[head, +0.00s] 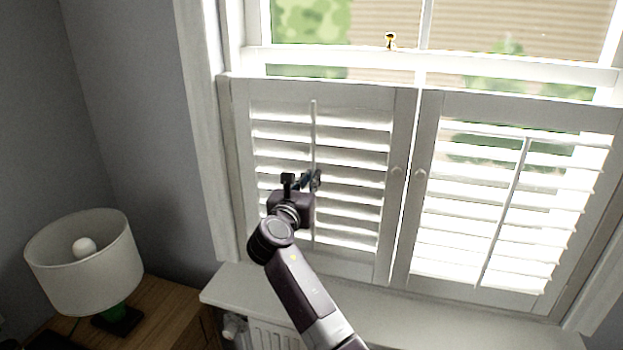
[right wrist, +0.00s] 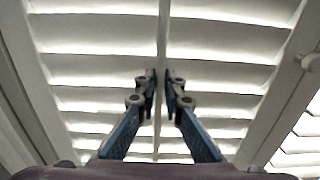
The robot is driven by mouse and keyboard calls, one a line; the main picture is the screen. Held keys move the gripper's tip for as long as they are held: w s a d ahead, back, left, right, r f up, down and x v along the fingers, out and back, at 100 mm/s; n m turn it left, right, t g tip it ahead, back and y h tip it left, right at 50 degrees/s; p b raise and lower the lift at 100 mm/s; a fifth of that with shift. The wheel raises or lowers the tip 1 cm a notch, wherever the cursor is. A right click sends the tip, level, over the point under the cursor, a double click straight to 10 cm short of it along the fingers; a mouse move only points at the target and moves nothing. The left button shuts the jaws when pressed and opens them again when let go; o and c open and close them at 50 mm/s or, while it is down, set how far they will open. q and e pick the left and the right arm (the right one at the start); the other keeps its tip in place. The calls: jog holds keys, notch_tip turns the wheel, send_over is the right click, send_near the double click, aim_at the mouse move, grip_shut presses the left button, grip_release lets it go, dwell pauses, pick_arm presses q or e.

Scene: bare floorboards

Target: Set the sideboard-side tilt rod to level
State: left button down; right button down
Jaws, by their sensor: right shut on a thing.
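The tilt rod on the left shutter panel (head: 313,125), the one nearer the wooden sideboard, is a thin white upright bar in front of the slats. It also runs down the middle of the right wrist view (right wrist: 164,28). My right gripper (head: 312,180) is at this rod, about mid-height. In the right wrist view its two fingers (right wrist: 159,82) are closed on the rod from both sides. The slats of this left panel (head: 354,152) look tilted, with bright gaps between them. My left gripper is not in view.
The right shutter panel has its own slanting rod (head: 505,210), with greenery visible between its upper slats. Small round knobs (head: 397,172) sit where the panels meet. A lamp (head: 85,262) stands on the sideboard (head: 165,305). A white sill (head: 235,290) juts out below, above a radiator (head: 270,335).

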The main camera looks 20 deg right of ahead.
notch_tip(320, 180, down, 3)
jog(key=shift+f+b, duration=0.1)
jog(key=shift+b, duration=0.25)
jog(key=c, duration=2)
grip_release()
jog(key=shift+c, duration=0.2)
jog(key=v, duration=1.2)
